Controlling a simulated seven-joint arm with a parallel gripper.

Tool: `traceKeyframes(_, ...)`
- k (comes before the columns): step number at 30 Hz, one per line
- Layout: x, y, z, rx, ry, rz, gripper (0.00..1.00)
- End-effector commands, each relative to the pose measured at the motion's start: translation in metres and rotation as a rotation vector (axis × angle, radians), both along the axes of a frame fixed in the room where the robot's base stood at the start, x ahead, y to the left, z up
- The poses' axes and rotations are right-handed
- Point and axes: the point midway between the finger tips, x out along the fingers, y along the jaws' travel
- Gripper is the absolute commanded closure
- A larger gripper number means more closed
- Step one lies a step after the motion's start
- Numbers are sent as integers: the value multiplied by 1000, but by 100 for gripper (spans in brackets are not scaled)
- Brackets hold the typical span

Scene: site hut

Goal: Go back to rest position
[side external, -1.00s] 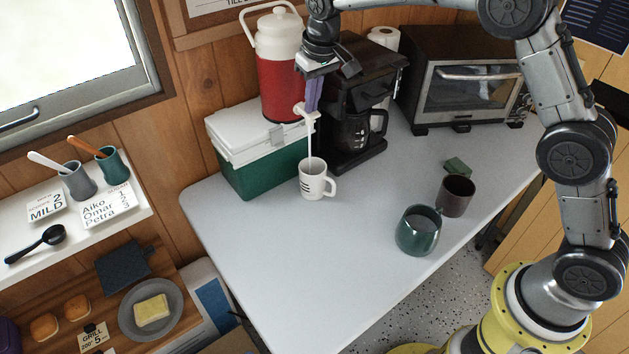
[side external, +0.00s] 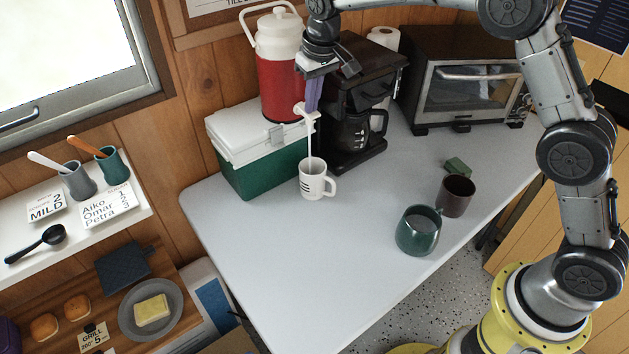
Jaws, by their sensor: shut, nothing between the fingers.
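My gripper (side external: 312,104) points down with its purple fingers shut and empty. Its tips are at the cream spigot (side external: 303,112) of the red jug (side external: 280,82); I cannot tell whether they touch it. A thin pale stream (side external: 310,140) runs down from the spigot into the white mug (side external: 311,184), which stands upright on the table in front of the cooler. The mug's inside is mostly hidden, so I cannot tell its level.
The jug stands on a green and white cooler (side external: 268,165). A black coffee maker (side external: 350,90) stands just right of my gripper, with a toaster oven (side external: 465,85) beyond. A green mug (side external: 418,232) and dark mug (side external: 455,197) stand on the white table (side external: 300,260), whose front left is clear.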

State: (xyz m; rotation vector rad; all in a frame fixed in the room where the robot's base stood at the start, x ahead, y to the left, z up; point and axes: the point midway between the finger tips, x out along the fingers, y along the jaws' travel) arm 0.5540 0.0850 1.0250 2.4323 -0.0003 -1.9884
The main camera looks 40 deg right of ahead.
Motion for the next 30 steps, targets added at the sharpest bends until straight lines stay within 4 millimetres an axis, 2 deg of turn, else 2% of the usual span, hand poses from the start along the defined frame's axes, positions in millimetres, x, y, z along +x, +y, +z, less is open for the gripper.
traceKeyframes(24,0,0,-1,0,1,0,100)
traceKeyframes(30,0,0,13,0,-1,0,100)
